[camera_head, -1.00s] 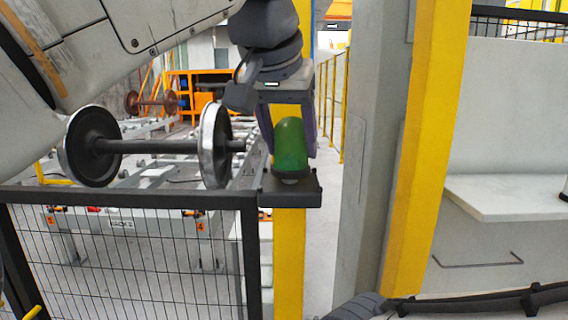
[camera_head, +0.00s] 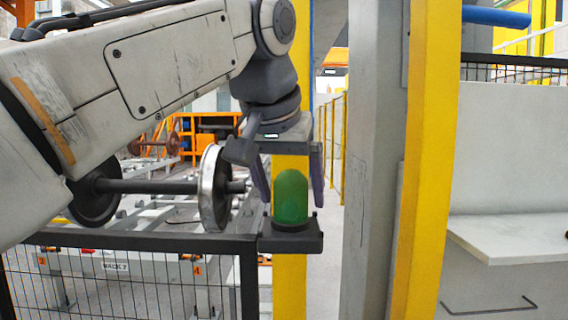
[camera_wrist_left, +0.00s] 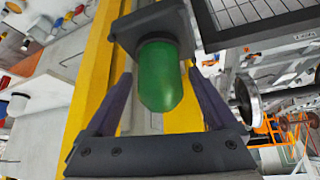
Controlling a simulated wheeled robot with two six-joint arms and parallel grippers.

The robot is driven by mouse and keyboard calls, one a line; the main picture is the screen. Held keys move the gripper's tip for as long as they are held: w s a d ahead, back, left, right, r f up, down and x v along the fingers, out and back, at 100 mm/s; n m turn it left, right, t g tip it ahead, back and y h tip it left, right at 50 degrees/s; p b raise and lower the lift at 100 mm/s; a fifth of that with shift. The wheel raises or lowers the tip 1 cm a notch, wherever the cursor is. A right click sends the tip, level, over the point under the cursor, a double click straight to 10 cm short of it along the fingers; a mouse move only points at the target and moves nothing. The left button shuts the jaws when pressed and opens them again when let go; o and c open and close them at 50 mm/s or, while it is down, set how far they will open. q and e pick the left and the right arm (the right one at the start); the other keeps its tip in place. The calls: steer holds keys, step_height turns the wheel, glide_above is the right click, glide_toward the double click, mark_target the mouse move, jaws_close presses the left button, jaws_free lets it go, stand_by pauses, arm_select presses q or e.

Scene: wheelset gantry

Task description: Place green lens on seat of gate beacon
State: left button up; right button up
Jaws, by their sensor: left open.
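My right gripper is not in view.
A black mesh fence (camera_head: 130,275) adjoins the beacon on the left. A wheelset (camera_head: 150,187) stands behind it. A grey column and a yellow post (camera_head: 425,170) rise to the right, with a light shelf (camera_head: 510,240) beyond.

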arm_select(q)
steer(key=p+v, duration=0.2)
steer(key=v, duration=0.9)
steer(key=shift+r, duration=0.3)
steer(key=shift+s, duration=0.1)
